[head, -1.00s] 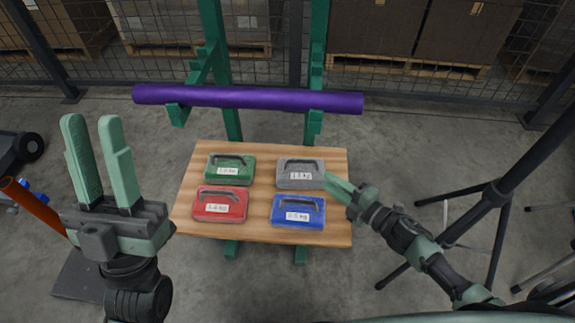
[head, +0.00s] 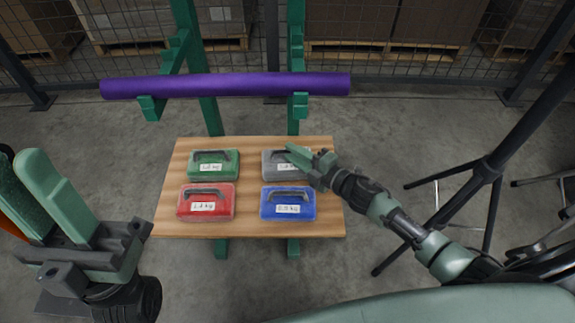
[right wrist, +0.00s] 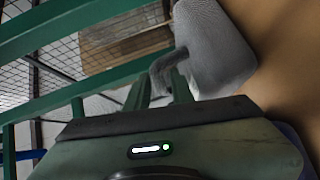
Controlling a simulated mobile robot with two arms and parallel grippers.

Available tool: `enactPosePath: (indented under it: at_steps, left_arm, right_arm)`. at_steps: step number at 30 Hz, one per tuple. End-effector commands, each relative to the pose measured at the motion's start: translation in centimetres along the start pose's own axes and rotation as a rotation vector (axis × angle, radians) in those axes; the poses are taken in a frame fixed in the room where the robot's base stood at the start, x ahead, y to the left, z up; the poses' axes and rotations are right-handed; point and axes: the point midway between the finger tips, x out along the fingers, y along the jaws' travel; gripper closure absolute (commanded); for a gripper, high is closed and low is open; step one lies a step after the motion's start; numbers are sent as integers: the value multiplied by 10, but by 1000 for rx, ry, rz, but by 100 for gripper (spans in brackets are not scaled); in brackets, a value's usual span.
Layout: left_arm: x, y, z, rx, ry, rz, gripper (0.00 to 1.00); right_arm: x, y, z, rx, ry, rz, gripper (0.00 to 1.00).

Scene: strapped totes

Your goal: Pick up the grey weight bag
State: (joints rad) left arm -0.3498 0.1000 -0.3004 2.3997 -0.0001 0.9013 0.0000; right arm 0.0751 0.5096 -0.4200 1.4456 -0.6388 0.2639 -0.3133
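The grey weight bag (head: 272,170) lies at the back right of the wooden board (head: 252,228), with a dark handle on top and a white label. My right gripper (head: 296,152) is over it and covers part of its handle and label. In the right wrist view the bag (right wrist: 215,45) is at the upper right, and its handle reaches down to the fingertips of my right gripper (right wrist: 160,85). The fingers look apart, with the handle at their gap; I see no firm grip. My left gripper (head: 35,195) is open and empty, left of the board.
A green bag (head: 213,172), a red bag (head: 220,206) and a blue bag (head: 300,211) share the board, the blue one just in front of the grey. A purple roll (head: 225,87) rests on the green rack behind. A black tripod (head: 490,175) stands at right.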

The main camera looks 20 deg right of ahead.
Motion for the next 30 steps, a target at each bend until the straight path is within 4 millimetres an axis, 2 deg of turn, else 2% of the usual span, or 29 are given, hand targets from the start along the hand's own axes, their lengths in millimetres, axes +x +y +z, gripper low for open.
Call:
enactPosePath:
  at_steps: [6,9,30]
  left_arm:
    - [0,0,0,0,-1,0,71]
    - [0,0,0,0,-1,0,71]
    - [0,0,0,0,-3,0,71]
  right_arm:
    - [0,0,0,0,0,-1,77]
    - [0,0,0,0,0,-1,100]
    - [0,-1,0,0,0,-2,100]
